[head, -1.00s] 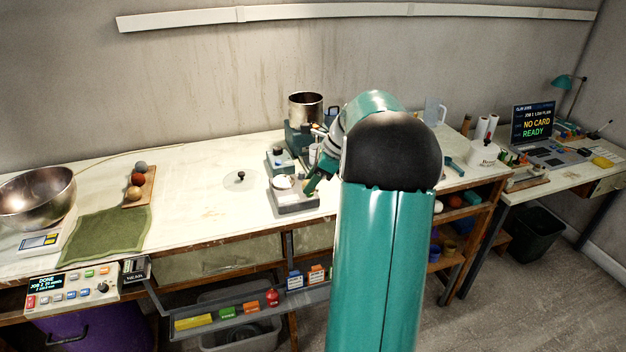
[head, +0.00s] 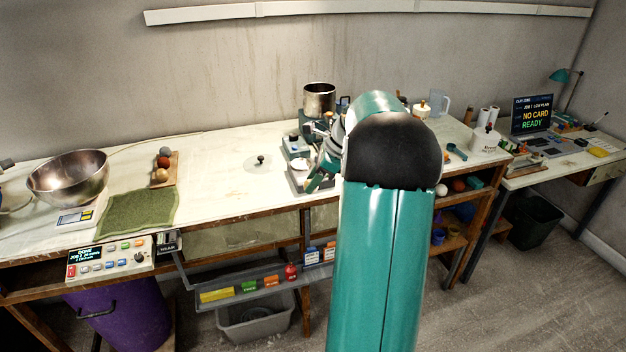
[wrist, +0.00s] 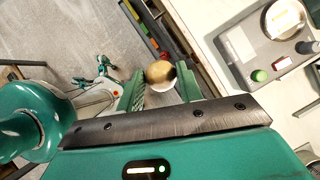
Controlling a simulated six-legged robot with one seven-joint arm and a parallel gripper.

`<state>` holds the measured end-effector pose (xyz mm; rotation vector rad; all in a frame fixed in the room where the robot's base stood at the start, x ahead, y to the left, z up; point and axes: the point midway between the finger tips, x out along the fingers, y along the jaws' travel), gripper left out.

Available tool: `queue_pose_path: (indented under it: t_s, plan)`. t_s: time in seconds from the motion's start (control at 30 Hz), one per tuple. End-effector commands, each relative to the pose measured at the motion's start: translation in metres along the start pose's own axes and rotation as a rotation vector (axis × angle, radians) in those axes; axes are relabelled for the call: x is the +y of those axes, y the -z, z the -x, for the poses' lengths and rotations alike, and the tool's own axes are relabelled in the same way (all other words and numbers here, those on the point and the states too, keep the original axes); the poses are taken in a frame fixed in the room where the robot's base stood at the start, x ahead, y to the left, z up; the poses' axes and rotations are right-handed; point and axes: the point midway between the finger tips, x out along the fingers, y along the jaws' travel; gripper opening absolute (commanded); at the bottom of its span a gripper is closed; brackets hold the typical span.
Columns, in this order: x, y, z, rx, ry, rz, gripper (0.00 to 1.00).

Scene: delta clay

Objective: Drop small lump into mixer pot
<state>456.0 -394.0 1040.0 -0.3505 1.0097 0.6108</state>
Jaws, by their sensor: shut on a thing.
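In the wrist view my gripper (wrist: 160,85) has its two green fingers on either side of a tan, rounded small lump (wrist: 159,71) and is shut on it. A white patch shows just below the lump. In the head view my gripper (head: 318,176) is partly hidden by my own arm, and the held lump cannot be made out there. The mixer pot (head: 319,98), an open steel cylinder on a dark green machine, stands at the back of the bench, behind and above my gripper in the picture.
A grey scale (wrist: 255,50) with a white dish (wrist: 284,19) is at right in the wrist view. A steel bowl (head: 68,178), a green cloth (head: 138,212) and a board with three balls (head: 172,165) are on the left bench. The bench's middle is mostly clear.

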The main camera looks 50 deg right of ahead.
Motion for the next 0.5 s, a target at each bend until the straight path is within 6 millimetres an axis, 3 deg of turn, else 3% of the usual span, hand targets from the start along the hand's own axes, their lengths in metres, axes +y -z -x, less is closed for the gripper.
queue_pose_path:
  t_s: [0.07,0.27,0.5]
  plan:
    - [0.0,-0.001,0.0,0.0,0.0,0.002,0.14]
    - [0.019,-0.015,-0.037,-0.001,-0.116,0.195,0.14]
    - [0.055,-0.038,-0.095,-0.002,-0.297,0.512,0.14]
